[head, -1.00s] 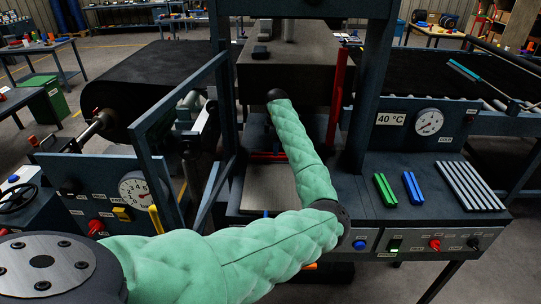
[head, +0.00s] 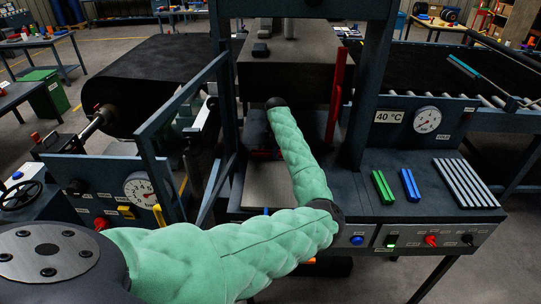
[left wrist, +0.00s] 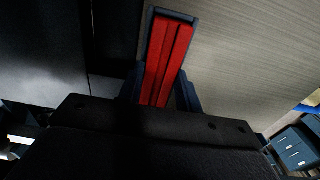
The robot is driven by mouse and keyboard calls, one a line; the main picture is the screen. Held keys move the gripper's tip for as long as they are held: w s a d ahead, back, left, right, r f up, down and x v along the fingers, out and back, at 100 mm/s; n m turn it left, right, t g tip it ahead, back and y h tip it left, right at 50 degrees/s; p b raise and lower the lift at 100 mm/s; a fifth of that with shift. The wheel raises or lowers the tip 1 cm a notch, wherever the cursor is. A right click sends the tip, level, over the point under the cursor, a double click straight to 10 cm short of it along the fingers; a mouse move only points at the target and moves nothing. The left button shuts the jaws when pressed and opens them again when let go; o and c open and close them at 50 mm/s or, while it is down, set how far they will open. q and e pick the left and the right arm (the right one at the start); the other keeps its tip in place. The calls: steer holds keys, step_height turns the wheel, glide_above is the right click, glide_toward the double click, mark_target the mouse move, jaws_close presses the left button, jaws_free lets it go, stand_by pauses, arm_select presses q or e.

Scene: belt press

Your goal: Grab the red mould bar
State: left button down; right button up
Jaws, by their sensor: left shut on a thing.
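The red mould bar (left wrist: 167,60) shows in the left wrist view as a long grooved red piece, between my gripper's fingers. My left gripper (left wrist: 161,92) is shut on it, and the bar extends beyond the fingers over a pale grey flat surface. In the head view my left arm, in a green padded sleeve, reaches into the press. The dark left gripper (head: 258,143) is low in the opening, with a little red showing near it; the arm partly hides this area. My right gripper is not in view.
A green bar (head: 383,187), a blue bar (head: 409,184) and several grey bars (head: 467,183) lie on the side shelf. A red upright post (head: 336,95) stands right of my arm. The press frame (head: 370,85) surrounds the opening, and a pale plate (head: 265,187) lies below.

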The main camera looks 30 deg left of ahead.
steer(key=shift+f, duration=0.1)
